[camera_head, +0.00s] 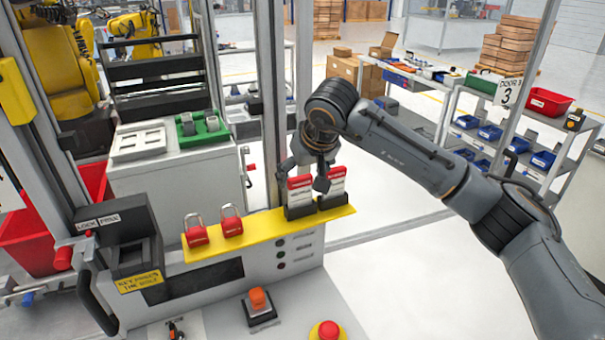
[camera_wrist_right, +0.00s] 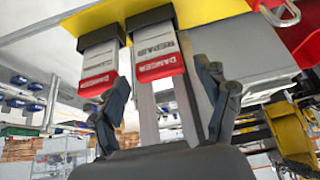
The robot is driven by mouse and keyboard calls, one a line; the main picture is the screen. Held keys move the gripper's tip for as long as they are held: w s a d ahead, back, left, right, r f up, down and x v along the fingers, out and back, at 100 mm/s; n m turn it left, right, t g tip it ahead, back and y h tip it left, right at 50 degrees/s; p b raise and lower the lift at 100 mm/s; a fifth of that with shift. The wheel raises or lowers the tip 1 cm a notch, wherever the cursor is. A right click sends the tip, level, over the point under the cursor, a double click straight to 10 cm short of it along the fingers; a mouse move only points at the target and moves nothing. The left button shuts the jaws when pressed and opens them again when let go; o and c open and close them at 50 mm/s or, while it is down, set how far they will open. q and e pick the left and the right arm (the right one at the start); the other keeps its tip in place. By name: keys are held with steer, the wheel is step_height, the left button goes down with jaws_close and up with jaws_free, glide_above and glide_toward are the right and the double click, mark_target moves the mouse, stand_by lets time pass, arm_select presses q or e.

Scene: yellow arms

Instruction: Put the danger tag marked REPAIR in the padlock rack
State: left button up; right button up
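The REPAIR danger tag (camera_wrist_right: 158,52), white with a red DANGER band, stands in a black holder on the yellow ledge; it is the left one of two tags in the head view (camera_head: 299,190). A second tag (camera_wrist_right: 98,65) stands beside it, also in the head view (camera_head: 333,180). My right gripper (camera_head: 304,174) is open at the tags. Its fingers (camera_wrist_right: 163,78) are spread on both sides of the REPAIR tag, with no clear contact. Two red padlocks (camera_head: 197,232) (camera_head: 231,222) are on the left part of the yellow ledge (camera_head: 265,222); no separate padlock rack is identifiable. My left gripper is out of view.
A black LOCK/FREE box (camera_head: 118,236) stands left of the ledge. An orange button (camera_head: 259,300) and a red button (camera_head: 327,331) are on the front panel. A metal post (camera_head: 272,100) rises behind the ledge. The ledge is bare between padlocks and tags.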

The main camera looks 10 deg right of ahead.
steer(key=v, duration=1.2)
steer(key=shift+f, duration=0.1)
stand_by(0.4)
